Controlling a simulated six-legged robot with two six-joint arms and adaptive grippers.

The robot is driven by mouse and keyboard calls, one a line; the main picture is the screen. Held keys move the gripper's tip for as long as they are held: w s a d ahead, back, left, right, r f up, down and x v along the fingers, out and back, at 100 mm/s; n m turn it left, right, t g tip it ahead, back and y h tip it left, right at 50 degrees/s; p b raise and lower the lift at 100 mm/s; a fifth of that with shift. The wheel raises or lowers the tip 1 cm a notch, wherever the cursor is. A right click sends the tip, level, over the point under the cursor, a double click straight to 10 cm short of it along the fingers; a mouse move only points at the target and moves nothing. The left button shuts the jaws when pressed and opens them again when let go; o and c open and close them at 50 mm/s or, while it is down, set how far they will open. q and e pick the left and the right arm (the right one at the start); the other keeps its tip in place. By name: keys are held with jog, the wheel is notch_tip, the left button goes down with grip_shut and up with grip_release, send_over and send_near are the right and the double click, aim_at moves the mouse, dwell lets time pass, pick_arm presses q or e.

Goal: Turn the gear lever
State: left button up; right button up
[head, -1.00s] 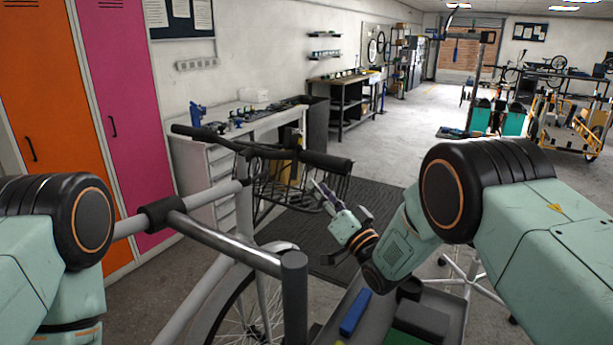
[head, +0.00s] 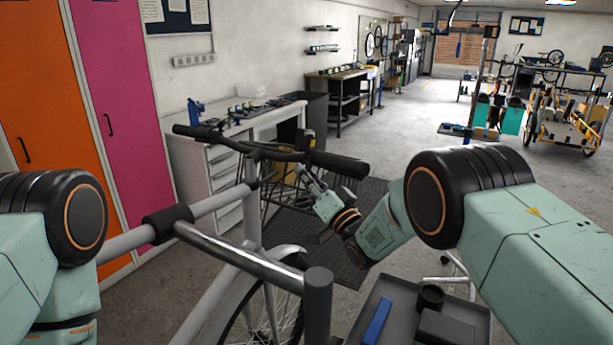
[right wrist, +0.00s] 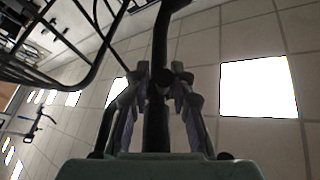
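The bike's black handlebar runs across the head view, its right grip (head: 338,163) pointing toward me. A small dark fitting (head: 306,140) stands at the inner end of this grip; I cannot tell surely whether it is the gear lever. My right gripper (head: 303,174) is just below and behind the bar, partly hidden by it. In the right wrist view my right gripper's two fingers (right wrist: 162,82) are apart, with a dark bar (right wrist: 158,40) in line with the gap between them. Whether they touch it is unclear. My left gripper is out of view; only its arm shows.
A wire basket (head: 278,195) hangs in front of the handlebar. The bike's thick grey tube frame (head: 240,250) lies between my arms. A grey tray (head: 400,310) with a blue item (head: 377,322) is at bottom right. A workbench (head: 245,125) and lockers stand left.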

jog(key=shift+c, duration=0.7)
jog(key=shift+s+a+r, duration=0.1)
jog(key=shift+s+a, duration=0.05)
jog(key=shift+a, duration=0.1)
grip_shut()
jog(key=shift+d, duration=0.15)
jog(key=n+b, duration=0.1)
jog(key=b, duration=0.1)
jog(key=y+b, duration=0.1)
jog(key=b, duration=0.1)
jog(key=shift+w+d+f+n, duration=0.15)
jog(key=shift+w+f+n, duration=0.15)
jog(key=shift+f+n, duration=0.1)
jog(key=shift+w+d+n+g+y+b, duration=0.1)
jog(key=shift+w+n+y+b, duration=0.1)
jog(key=shift+n+y+b, duration=0.65)
jog(key=shift+w+d+n+g+y+b, duration=0.15)
jog(key=shift+n+b, duration=0.4)
jog(key=shift+b, duration=0.75)
jog(key=shift+w+d+n+g+y+b, duration=0.1)
jog(key=shift+w+n+y+b, duration=0.1)
jog(key=shift+n+y+b, duration=0.65)
jog(key=shift+r+h, duration=0.1)
jog(key=shift+h, duration=0.25)
